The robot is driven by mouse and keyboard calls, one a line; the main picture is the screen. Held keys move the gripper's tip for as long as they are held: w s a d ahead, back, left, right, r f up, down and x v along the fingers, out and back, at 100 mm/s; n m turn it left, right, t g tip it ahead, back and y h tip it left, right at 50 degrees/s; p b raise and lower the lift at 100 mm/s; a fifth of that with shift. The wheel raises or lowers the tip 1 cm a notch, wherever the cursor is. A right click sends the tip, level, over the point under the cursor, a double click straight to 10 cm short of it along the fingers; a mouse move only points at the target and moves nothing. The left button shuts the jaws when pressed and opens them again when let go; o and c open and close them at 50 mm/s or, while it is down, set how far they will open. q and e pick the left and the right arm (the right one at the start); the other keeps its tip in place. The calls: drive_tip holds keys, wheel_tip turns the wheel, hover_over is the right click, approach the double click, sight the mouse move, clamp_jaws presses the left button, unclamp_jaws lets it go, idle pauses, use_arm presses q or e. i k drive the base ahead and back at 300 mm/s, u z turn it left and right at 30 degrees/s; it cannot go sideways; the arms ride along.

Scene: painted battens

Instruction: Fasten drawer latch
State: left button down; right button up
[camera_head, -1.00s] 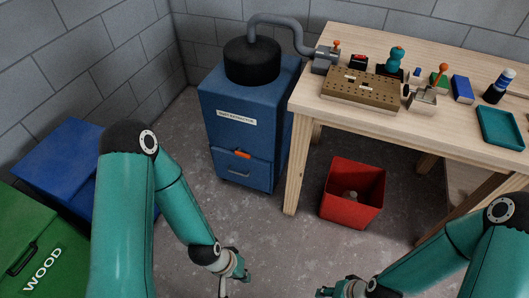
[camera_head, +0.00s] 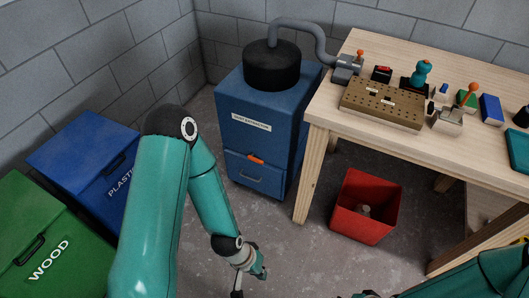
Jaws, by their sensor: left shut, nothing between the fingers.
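The blue dust extractor cabinet (camera_head: 268,108) stands on the floor left of the workbench. Its drawer front (camera_head: 262,184) has a small handle (camera_head: 249,178) and looks flush with the cabinet. The orange latch (camera_head: 256,159) lies nearly level, slightly tilted, along the drawer's top edge. My left gripper (camera_head: 251,285) is low at the bottom of the view, in front of and below the drawer, pointing down. It is shut and empty, clear of the latch. Of my right gripper only a sliver (camera_head: 366,295) shows at the bottom edge; its fingers are hidden.
The wooden workbench (camera_head: 430,150) with tools stands close at the cabinet's right. A red bin (camera_head: 365,206) sits on the floor beneath it. Blue (camera_head: 75,150) and green (camera_head: 40,215) bins stand at the left. Floor before the drawer is clear.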

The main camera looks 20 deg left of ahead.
sight(250, 156)
drive_tip(key=i, duration=0.85)
drive_tip(key=u, duration=0.05)
